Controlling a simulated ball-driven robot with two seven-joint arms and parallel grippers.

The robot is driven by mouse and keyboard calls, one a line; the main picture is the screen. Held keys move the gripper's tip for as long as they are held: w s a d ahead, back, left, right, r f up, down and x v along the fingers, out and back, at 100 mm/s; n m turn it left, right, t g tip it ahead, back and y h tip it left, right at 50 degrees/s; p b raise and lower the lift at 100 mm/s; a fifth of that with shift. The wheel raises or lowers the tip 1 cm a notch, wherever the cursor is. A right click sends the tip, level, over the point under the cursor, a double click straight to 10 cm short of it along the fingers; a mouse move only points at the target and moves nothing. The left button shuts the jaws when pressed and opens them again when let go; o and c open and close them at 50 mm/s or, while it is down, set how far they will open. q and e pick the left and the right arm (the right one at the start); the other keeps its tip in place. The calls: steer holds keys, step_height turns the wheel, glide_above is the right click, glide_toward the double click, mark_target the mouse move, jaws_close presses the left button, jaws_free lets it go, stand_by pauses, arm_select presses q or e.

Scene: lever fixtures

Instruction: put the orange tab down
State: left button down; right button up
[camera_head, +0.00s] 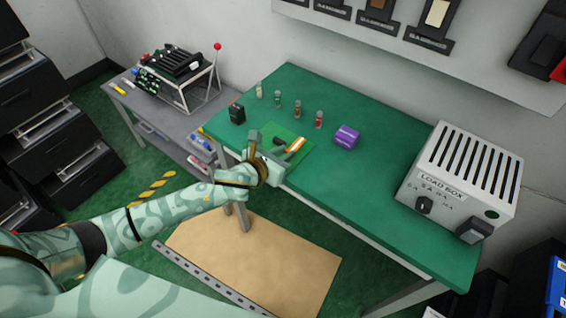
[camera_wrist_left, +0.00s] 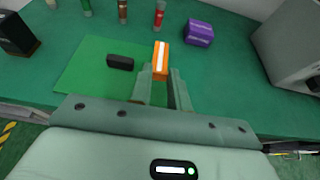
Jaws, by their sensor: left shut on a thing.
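The orange tab (camera_head: 297,144) has a white stripe along its top. My left gripper (camera_head: 284,150) reaches over the front edge of the green table and is shut on it. In the left wrist view the tab (camera_wrist_left: 162,58) sticks out forward from between the fingertips of the gripper (camera_wrist_left: 160,77). The tab is over the bright green mat (camera_wrist_left: 83,72); I cannot tell whether it touches the mat. A small black block (camera_wrist_left: 120,62) lies on the mat to the left of the tab. My right gripper is not in view.
A purple block (camera_head: 346,137) stands right of the mat. Several small vials (camera_head: 319,119) stand behind it. A black box (camera_head: 237,114) is at the left. The load box (camera_head: 465,180) stands at the right end. The green table (camera_head: 365,190) is clear between the purple block and load box.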

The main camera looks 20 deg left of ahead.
arm_select(q)
steer(key=shift+w+a+f, duration=0.15)
steer(key=shift+w+f, duration=0.1)
steer(key=shift+f, duration=0.05)
step_height(320, 180, down, 4)
steer(key=shift+w+r+b, duration=0.1)
steer(key=shift+r+b, duration=0.05)
steer(key=shift+b, duration=0.9)
steer(key=shift+r, duration=0.2)
steer(key=shift+f, duration=0.2)
steer(key=c, duration=1.3)
jaws_free()
steer(key=shift+r, duration=0.1)
